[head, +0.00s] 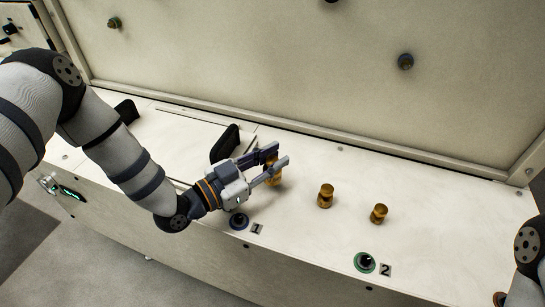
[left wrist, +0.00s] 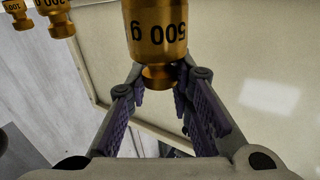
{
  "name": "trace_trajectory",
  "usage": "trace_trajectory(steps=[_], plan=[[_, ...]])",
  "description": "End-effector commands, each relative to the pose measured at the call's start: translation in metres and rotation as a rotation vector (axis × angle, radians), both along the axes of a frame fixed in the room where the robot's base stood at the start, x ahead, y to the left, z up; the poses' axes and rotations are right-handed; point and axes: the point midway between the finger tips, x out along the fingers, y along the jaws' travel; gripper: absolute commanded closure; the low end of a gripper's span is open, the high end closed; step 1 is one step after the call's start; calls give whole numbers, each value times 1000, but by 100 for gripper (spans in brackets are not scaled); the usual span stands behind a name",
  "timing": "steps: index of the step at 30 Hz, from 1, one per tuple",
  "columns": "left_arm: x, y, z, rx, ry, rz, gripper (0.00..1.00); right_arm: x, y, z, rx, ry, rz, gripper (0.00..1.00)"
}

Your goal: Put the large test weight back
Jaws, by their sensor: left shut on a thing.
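My left gripper (head: 275,162) is shut on the large brass test weight (head: 273,178), at the left end of the row of weights. In the left wrist view the large weight (left wrist: 158,28) is marked 500 g and sits between the purple-padded fingers (left wrist: 165,105). The fingers hide part of it in the head view, and I cannot tell whether its base touches the bench. A middle brass weight (head: 326,196) and a smaller one (head: 379,214) stand upright to its right. My right gripper is out of view.
A green-ringed knob (head: 364,262) sits by label 2 (head: 386,270), and a dark knob (head: 239,221) by label 1 (head: 257,229). A black upright handle (head: 225,143) stands just behind my left gripper. The pale bench top (head: 455,220) is clear at the right.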

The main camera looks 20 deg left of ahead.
Motion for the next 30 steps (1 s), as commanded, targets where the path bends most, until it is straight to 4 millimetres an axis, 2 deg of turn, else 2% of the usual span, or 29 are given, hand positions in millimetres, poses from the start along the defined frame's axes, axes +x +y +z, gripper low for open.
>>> trace_trajectory(steps=[2,3,6,14,18,24,30], plan=[[0,0,-3,1,3,-1,100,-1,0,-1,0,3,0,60],[-1,0,-4,3,6,-1,77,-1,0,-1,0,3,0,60],[-1,0,-5,3,9,-1,59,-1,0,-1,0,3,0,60],[-2,0,-6,5,13,-2,59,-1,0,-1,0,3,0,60],[-4,3,11,4,8,0,59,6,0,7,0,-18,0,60],[-52,36,10,3,10,3,59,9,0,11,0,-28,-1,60],[-88,60,10,3,5,0,59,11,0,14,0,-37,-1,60]])
